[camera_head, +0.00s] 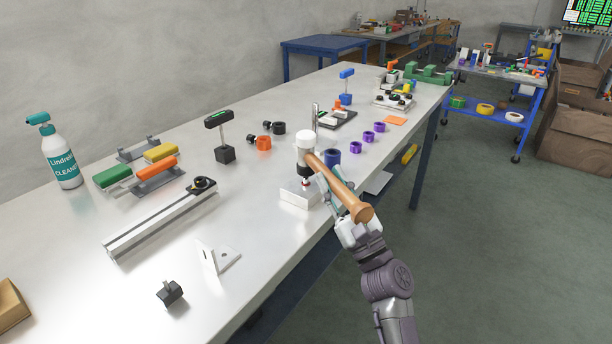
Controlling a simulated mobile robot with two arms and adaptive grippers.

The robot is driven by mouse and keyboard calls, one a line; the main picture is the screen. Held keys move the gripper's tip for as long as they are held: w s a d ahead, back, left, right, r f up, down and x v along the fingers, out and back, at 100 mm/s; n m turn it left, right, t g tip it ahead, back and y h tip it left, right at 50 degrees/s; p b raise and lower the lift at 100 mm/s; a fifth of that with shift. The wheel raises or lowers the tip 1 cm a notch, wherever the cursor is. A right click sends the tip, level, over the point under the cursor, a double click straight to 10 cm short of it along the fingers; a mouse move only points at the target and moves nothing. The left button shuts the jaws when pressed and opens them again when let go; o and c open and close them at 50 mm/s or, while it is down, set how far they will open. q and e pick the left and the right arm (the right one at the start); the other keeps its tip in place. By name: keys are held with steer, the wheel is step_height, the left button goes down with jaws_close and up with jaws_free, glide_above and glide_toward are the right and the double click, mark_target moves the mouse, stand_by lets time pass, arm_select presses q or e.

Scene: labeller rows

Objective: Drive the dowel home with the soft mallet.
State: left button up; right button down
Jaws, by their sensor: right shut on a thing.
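The soft mallet has a head (305,150) with white ends and a dark middle, and a wooden handle (345,193) slanting down to the right. My right gripper (325,187) is shut on the handle. The mallet head is upright over a light metal block (298,196) near the table's front edge. A small reddish tip, perhaps the dowel (305,181), shows between the block and the head's lower face. I cannot tell whether the head touches it. My left gripper is out of view.
The long workbench (110,285) holds a spray bottle (62,160), a rail (160,222), an angle bracket (217,257) and colored-handled tools at the left. A blue cylinder (331,157) stands close behind the handle, with purple rings (367,138) beyond.

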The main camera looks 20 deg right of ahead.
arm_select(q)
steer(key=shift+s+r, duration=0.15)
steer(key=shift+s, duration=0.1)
arm_select(e)
steer(key=shift+r, duration=0.4)
arm_select(q)
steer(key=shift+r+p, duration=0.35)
steer(key=shift+p, duration=0.1)
arm_select(e)
steer(key=shift+r, duration=0.35)
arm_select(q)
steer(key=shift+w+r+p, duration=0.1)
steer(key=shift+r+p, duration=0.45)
arm_select(e)
steer(key=shift+r, duration=0.6)
